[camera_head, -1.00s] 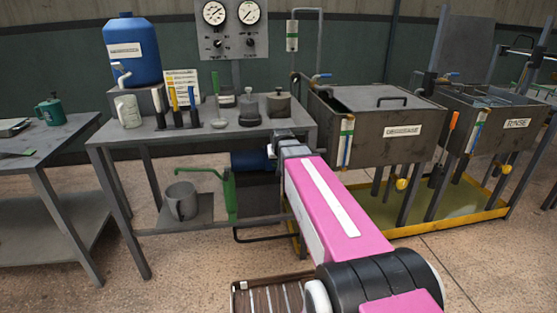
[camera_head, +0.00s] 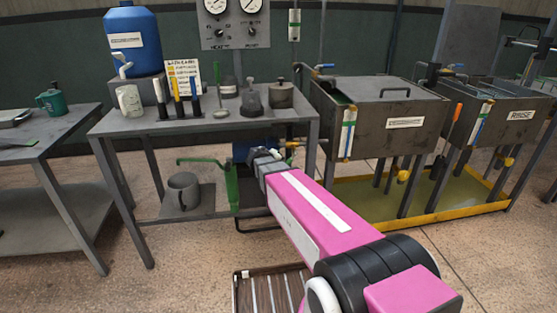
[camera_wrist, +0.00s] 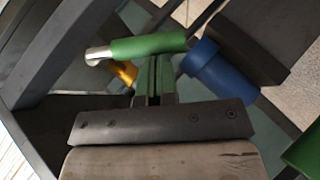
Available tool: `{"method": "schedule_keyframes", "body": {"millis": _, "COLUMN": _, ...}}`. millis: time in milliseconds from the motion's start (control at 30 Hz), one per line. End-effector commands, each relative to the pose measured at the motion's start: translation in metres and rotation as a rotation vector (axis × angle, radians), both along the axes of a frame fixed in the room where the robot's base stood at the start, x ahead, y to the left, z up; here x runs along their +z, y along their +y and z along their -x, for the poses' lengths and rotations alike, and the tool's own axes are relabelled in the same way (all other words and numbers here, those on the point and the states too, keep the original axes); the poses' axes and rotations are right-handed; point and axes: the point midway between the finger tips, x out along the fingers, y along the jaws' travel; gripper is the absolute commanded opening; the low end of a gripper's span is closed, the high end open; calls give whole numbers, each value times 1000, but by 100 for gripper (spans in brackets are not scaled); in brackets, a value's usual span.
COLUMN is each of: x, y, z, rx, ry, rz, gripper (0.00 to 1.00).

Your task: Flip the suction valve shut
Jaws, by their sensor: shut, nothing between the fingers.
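In the wrist view, a lever with a green sleeve and bare metal end (camera_wrist: 145,47) lies crosswise at my fingertips; it looks like the suction valve's lever. A brass-coloured part (camera_wrist: 123,72) shows just below it, partly hidden. My gripper (camera_wrist: 154,80) is shut and empty, its tips close under the green sleeve; I cannot tell whether they touch it. In the head view, my gripper (camera_head: 258,153) is under the work table's top, near its right end. A yellow brass fitting (camera_head: 292,144) shows just right of it.
A blue cylinder (camera_wrist: 220,75) sits right of my fingers. The work table (camera_head: 240,123) is above my gripper, and a green pump handle (camera_head: 199,161) is to its left. A grey jug (camera_head: 183,190) stands on the lower shelf. The degreasing tank (camera_head: 390,118) is to the right.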

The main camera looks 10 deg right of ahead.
Motion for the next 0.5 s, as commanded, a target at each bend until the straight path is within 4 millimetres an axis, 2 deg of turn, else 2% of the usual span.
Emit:
{"method": "schedule_keyframes", "body": {"millis": 200, "x": -18, "y": -8, "z": -1, "rx": 0, "ry": 2, "rz": 208, "gripper": 0}}
{"method": "schedule_keyframes", "body": {"millis": 500, "x": -32, "y": -21, "z": -1, "rx": 0, "ry": 1, "rz": 450, "gripper": 0}}
